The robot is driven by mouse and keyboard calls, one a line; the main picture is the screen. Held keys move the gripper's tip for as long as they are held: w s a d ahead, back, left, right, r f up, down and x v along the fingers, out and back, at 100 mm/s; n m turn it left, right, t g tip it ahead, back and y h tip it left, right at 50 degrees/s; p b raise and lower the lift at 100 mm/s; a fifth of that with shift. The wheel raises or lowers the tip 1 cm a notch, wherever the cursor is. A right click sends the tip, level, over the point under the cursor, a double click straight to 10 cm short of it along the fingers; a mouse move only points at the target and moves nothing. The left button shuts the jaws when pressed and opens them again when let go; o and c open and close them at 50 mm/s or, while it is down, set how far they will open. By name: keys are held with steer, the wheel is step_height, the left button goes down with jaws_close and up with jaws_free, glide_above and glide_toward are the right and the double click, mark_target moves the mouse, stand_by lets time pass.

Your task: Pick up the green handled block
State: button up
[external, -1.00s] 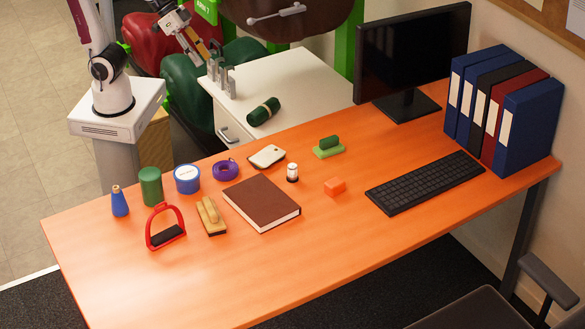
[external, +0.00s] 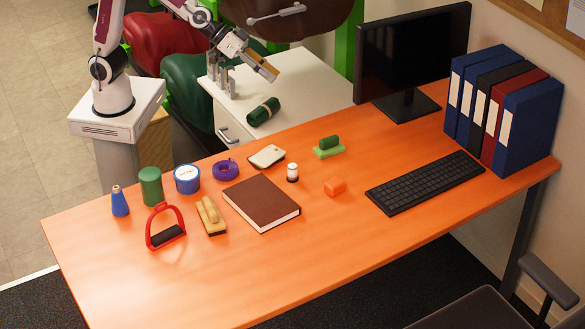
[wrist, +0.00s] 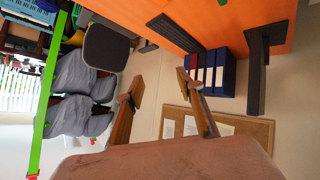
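The green handled block (external: 329,147) lies on the orange desk, left of the monitor. It has a light green base with a darker green grip on top. My gripper (external: 270,72) is up in the air over the white cabinet, behind the desk, apart from the block. In the wrist view my gripper (wrist: 158,84) shows two brown fingers spread apart with nothing between them. I cannot make out the block in the wrist view.
The front of the desk is clear.

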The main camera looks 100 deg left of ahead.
steer(key=w+a+f+n+y, duration=0.2)
steer(key=w+f, duration=0.4)
steer(key=f, duration=0.1)
steer(key=w+a+f+n+y, duration=0.1)
steer(key=w+a+f+y, duration=0.15)
steer(key=w+f, duration=0.4)
steer(key=n+g+y, duration=0.1)
steer(key=n+y, duration=0.2)
steer(key=y, duration=0.3)
glide_toward(328, 139)
steer(key=x, duration=0.3)
steer(key=shift+w+r, duration=0.15)
steer(key=shift+x, duration=1.25)
steer(key=shift+a, duration=0.1)
steer(key=shift+x, duration=2.5)
